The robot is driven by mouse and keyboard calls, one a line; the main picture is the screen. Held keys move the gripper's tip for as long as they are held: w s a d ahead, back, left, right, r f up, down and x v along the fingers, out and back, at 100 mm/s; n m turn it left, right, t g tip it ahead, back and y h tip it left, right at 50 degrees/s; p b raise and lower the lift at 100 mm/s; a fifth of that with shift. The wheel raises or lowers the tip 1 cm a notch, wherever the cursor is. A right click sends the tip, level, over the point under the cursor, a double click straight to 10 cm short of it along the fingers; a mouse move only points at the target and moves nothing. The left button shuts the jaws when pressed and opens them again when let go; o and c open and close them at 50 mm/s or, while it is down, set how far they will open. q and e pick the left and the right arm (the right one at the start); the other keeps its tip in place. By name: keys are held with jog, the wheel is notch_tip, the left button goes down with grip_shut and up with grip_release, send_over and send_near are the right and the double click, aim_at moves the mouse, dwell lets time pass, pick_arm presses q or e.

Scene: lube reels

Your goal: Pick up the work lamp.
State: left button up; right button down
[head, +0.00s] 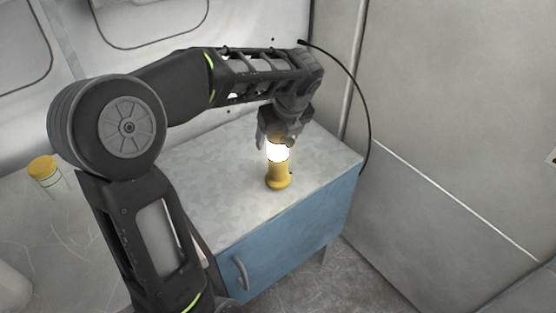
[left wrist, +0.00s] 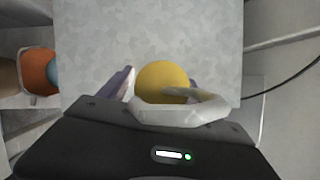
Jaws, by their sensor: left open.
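The work lamp (head: 278,174) stands upright on top of the blue cabinet, with a yellow base and a bright glowing section above it. In the left wrist view its round yellow top (left wrist: 163,82) shows with a pale ring-shaped handle in front. My left gripper (head: 277,143) is open and points down at the lamp's upper part. In the left wrist view one finger shows at the left of the lamp and part of the other at its right. I cannot tell whether the fingers touch it. My right gripper is not in view.
The blue cabinet (head: 285,232) has a grey speckled top, mostly clear around the lamp. A metal wall (head: 450,120) rises at the right, and a black cable (head: 359,90) hangs behind the cabinet. A yellow-capped container (head: 44,172) stands at the far left.

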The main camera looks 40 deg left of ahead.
pick_arm(q)
jog(key=shift+c, duration=0.5)
grip_shut()
dwell(0.7)
jog(key=shift+r, duration=0.1)
